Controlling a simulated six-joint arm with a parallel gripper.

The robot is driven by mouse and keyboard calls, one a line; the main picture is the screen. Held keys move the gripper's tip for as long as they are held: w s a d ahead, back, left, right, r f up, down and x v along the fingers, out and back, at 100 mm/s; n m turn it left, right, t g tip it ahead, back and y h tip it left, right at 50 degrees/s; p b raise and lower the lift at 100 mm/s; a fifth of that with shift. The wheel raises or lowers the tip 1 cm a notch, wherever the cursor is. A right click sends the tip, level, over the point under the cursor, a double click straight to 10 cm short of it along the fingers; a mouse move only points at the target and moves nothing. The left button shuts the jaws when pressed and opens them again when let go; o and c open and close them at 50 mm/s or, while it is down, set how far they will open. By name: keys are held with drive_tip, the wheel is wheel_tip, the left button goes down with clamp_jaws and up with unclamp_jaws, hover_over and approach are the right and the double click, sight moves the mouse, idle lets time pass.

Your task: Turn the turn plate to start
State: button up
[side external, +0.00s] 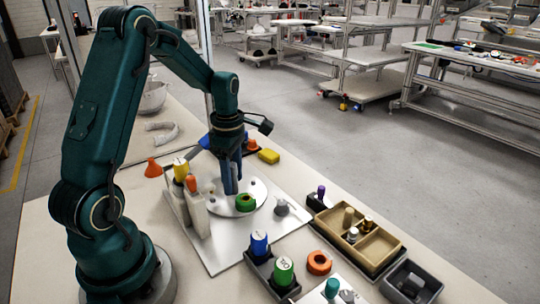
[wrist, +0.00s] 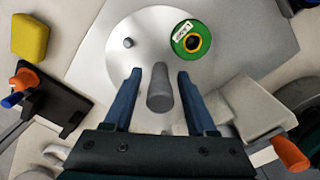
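The turn plate is a round silver disc (wrist: 152,25) on a pale base plate; it also shows in the side view (side external: 259,190). A grey cylindrical post (wrist: 160,90) stands up from it. A green ring with a white label (wrist: 192,42) and a small grey peg (wrist: 128,43) sit on the disc. My gripper (wrist: 159,75) is above the disc with its two blue fingers apart, one on each side of the post, with visible gaps. It holds nothing. In the side view my gripper (side external: 231,191) points down over the disc and hides the post.
A yellow block (side external: 269,155) lies behind the plate. An orange funnel (side external: 153,168) and a holder with yellow and orange-topped items (side external: 198,215) stand left. A tan tray (side external: 378,248), green-labelled bottle (side external: 283,272) and orange ring (side external: 319,262) are at the front right.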

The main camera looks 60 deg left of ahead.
sight(234, 165)
drive_tip(key=shift+r, duration=2.6)
drive_tip(key=shift+w+d+r, duration=0.2)
drive_tip(key=shift+d, duration=0.05)
drive_tip(key=s+d+r+m+t, duration=0.2)
drive_tip(key=d+r+m+t, duration=0.1)
drive_tip(key=d+r+m, duration=0.45)
drive_tip(key=s+d+m+t, duration=0.2)
drive_tip(key=s+d+m, duration=0.6)
drive_tip(key=m, duration=1)
drive_tip(key=shift+s+f+t, duration=0.3)
drive_tip(key=shift+s, duration=0.25)
